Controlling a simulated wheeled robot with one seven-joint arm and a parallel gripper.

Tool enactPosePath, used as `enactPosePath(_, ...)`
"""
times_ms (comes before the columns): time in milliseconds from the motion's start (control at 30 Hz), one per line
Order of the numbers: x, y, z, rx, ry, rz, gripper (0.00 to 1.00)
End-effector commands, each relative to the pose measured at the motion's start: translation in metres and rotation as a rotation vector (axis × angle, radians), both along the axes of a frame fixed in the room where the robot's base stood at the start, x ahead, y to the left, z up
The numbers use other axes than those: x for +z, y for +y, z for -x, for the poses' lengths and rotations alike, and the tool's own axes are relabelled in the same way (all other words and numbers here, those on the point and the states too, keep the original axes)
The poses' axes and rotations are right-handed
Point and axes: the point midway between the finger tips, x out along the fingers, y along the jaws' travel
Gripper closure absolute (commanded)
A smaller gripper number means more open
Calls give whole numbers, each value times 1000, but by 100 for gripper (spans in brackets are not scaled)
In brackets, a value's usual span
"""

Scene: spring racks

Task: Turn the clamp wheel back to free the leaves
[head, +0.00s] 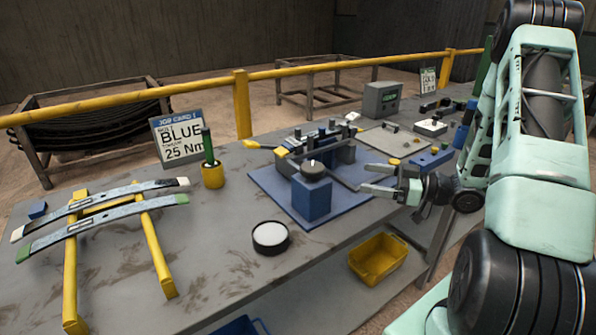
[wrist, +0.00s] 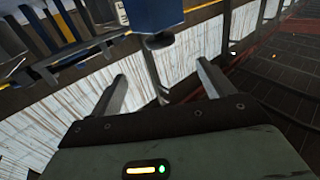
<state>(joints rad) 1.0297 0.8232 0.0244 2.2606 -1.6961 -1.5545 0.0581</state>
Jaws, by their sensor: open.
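The clamp (head: 312,198) is a blue block on a blue mat (head: 262,180) in the middle of the bench. A dark round wheel (head: 313,171) sits on top of it. Grey bars and a blue fixture (head: 325,145) stand just behind. My gripper (head: 370,178) is open and empty, just right of the clamp in the head view. Its two fingers (wrist: 162,88) show apart in the wrist view, with a blue part (wrist: 155,12) beyond them. Two grey leaves (head: 110,205) with coloured ends lie across a yellow rack (head: 155,255) at the left.
A dark round tin with a white top (head: 270,237) stands in front of the clamp. A yellow cup (head: 212,175) and a job card (head: 178,138) reading BLUE 25 Nm are behind left. A yellow bin (head: 378,259) sits below the bench edge.

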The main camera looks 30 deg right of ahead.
Motion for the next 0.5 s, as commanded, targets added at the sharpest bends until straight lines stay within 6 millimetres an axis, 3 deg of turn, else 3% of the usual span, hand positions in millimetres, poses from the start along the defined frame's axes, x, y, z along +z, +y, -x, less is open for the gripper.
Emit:
enactPosePath(167,2,9,-10,4,-6,-8,20)
enactPosePath(500,3,53,-63,5,-4,-7,20)
